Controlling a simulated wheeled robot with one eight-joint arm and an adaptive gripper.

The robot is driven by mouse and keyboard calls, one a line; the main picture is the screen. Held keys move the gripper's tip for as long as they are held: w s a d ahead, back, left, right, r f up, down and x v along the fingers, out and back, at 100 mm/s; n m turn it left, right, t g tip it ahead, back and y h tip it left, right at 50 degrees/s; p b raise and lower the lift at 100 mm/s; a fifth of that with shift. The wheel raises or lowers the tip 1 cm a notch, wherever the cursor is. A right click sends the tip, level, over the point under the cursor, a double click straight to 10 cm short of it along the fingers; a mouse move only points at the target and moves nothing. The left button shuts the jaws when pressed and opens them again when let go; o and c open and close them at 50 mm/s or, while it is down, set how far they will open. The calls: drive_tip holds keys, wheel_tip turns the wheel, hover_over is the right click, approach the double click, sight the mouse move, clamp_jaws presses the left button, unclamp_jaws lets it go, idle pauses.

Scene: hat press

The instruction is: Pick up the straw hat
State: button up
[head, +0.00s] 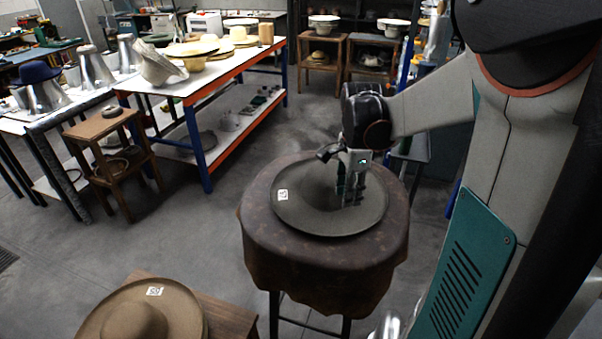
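A wide grey-brown hat-like disc (300,208) with a white tag lies on a round, cloth-covered stand in the middle. My gripper (352,198) points down over its right part, with the fingertips at or close to its surface. I cannot tell whether they touch it or how far apart they are. A brown wide-brimmed hat (135,322) with a white tag sits at the bottom left, cut by the frame edge. Pale straw-coloured hats (192,48) lie on the long table at the back. Which one is the straw hat is not clear.
The round stand (268,238) has a brown leather-like cover. A wooden stand (228,318) is under the brown hat. A long white-topped table (135,83) with orange edges stands at the back left, a small wooden stool (97,128) beside it. Grey floor (200,235) is clear between them.

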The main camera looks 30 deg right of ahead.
drive_tip(key=b, duration=0.3)
approach(345, 229)
drive_tip(key=shift+s+a+f, duration=0.7)
drive_tip(key=shift+s+a, duration=0.15)
drive_tip(key=shift+a, duration=0.05)
drive_tip(key=shift+s+a+f+b, duration=0.1)
drive_tip(key=shift+f+b, duration=0.4)
drive_tip(key=shift+f, duration=0.9)
drive_tip(key=shift+s+a+f+b, duration=0.1)
drive_tip(key=shift+f+b, duration=0.4)
drive_tip(key=shift+f, duration=0.85)
drive_tip(key=shift+r, duration=0.1)
clamp_jaws()
